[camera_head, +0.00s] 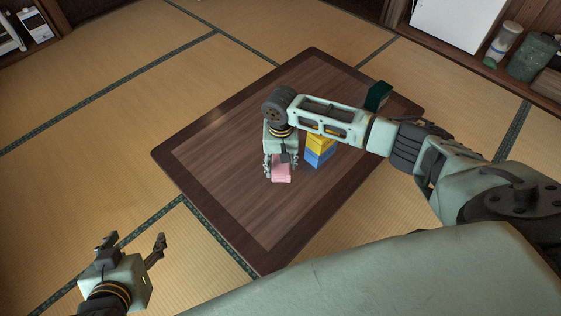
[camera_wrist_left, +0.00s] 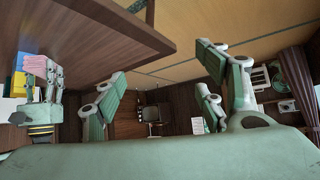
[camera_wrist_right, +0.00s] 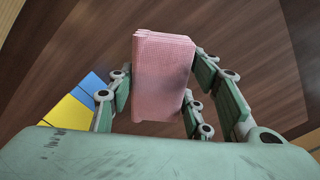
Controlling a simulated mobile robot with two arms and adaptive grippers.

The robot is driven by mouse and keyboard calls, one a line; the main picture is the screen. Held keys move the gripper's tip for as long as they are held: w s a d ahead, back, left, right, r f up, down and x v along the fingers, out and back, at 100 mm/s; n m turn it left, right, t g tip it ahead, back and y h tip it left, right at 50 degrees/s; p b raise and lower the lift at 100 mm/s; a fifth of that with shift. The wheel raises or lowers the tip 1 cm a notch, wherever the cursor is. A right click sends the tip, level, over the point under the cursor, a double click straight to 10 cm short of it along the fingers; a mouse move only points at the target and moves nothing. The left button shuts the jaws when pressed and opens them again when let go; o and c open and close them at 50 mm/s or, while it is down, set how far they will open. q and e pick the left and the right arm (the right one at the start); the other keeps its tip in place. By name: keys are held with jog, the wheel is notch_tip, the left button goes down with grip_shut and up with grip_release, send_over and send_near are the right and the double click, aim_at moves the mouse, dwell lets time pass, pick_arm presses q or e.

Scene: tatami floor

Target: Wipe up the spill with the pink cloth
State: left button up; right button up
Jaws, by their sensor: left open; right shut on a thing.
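The pink cloth (camera_head: 282,173) is a folded block, held between the fingers of my right gripper (camera_head: 280,168) over the middle of the brown table (camera_head: 215,150). In the right wrist view the cloth (camera_wrist_right: 163,75) sits between the fingers of my right gripper (camera_wrist_right: 165,100). I cannot tell whether the cloth touches the tabletop. My left gripper (camera_head: 130,246) is open and empty, off the table's near left side, above the tatami. The left wrist view also shows its spread fingers (camera_wrist_left: 165,85). I see no clear spill; my right arm and the cloth hide part of the tabletop.
A yellow block (camera_head: 320,143) and a blue block (camera_head: 319,158) stand just right of the cloth. A dark green box (camera_head: 377,95) stands at the table's far right corner. The table's left part is clear. Shelves with containers (camera_head: 535,55) line the back right.

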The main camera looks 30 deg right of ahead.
jog(key=shift+r+p, duration=0.45)
pick_arm(q)
jog(key=s+a+f+g, duration=0.2)
jog(key=s, duration=0.2)
jog(key=s+a+f+g+y, duration=0.1)
jog(key=s+f+g, duration=0.1)
jog(key=s, duration=0.3)
jog(key=shift+s+a+f+g+p, duration=0.25)
jog(key=shift+a+g+p, duration=0.15)
jog(key=shift+g, duration=0.2)
pick_arm(e)
jog(key=shift+r, duration=0.3)
jog(key=shift+r, duration=0.1)
